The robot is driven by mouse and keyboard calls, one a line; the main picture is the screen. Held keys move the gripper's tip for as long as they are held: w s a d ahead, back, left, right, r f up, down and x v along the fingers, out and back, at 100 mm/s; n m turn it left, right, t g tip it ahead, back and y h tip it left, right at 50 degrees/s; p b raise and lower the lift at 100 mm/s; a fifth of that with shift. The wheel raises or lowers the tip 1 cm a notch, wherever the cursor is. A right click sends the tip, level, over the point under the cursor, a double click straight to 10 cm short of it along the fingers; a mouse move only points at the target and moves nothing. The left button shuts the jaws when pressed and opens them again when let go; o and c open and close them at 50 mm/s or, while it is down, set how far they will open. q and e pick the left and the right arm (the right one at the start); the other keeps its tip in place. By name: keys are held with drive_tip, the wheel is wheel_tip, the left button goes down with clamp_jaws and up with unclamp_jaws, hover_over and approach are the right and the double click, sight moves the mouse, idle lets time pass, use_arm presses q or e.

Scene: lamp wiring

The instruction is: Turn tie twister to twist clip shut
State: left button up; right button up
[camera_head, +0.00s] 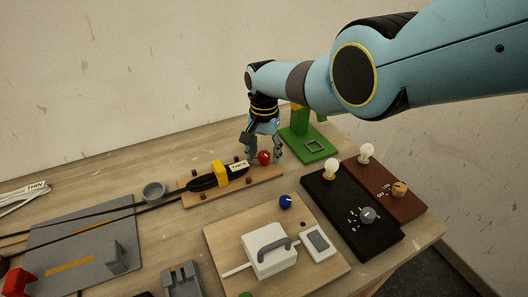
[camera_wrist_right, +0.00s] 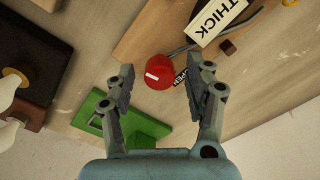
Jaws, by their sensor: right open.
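A round red knob (camera_head: 264,158), which appears to be the tie twister, stands at the right end of a wooden board. In the right wrist view the knob (camera_wrist_right: 160,72) has a white mark on top. My right gripper (camera_head: 264,150) is open above it, pointing down. In the wrist view its fingertips (camera_wrist_right: 158,80) lie on either side of the knob; contact cannot be told. A yellow clip (camera_head: 220,173) sits around a bundle of black cable (camera_head: 203,183) on the same board. My left gripper is not in view.
A "THICK" label (camera_wrist_right: 222,18) lies close to the knob. A green stand (camera_head: 310,147) is just right of the gripper. Lamp boards with white bulbs (camera_head: 331,168) stand further right. A board with a white switch box (camera_head: 268,262) lies in front.

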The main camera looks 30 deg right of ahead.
sight(264, 154)
wheel_tip(264, 154, up, 12)
idle(0.6)
idle(0.5)
